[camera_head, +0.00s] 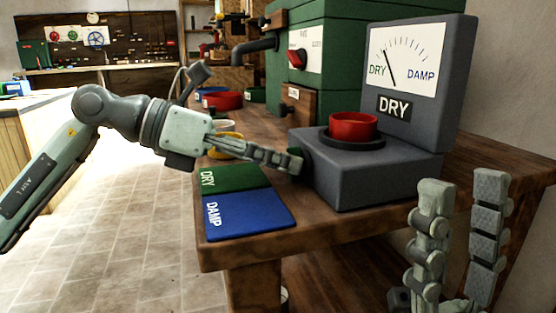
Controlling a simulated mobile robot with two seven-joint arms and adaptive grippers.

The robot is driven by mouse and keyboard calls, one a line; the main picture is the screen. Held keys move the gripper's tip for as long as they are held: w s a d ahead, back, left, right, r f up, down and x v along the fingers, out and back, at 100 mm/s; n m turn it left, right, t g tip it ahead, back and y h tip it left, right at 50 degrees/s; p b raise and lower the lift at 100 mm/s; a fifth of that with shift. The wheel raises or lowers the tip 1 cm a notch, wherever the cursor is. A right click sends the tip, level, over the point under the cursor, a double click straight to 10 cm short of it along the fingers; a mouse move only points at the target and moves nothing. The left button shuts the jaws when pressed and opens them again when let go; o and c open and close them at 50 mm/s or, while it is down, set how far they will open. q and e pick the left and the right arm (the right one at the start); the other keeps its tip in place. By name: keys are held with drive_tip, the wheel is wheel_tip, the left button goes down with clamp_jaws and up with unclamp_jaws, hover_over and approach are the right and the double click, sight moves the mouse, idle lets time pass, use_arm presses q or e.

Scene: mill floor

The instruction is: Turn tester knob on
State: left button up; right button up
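The tester is a grey box (375,178) on the wooden bench, with a red cup (353,127) on top and an upright dial panel (402,58) behind. The dial needle points toward the DRY side, and a plate below reads DRY. My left gripper (292,161) reaches in from the left, its fingertips at the tester's left side. A dark round part, seemingly the knob (305,158), is mostly hidden by those fingertips. Its fingers overlap from this angle, so their gap and any grip are hidden. My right gripper (461,190) is open and empty at lower right, in front of the bench.
A green DRY mat (236,178) and a blue DAMP mat (248,214) lie bare at the bench's left front edge. A yellow bowl (224,147) and a red bowl (222,101) stand behind my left gripper. A green machine (345,45) with a red switch stands behind the tester.

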use_arm(q)
drive_tip(key=v, duration=1.2)
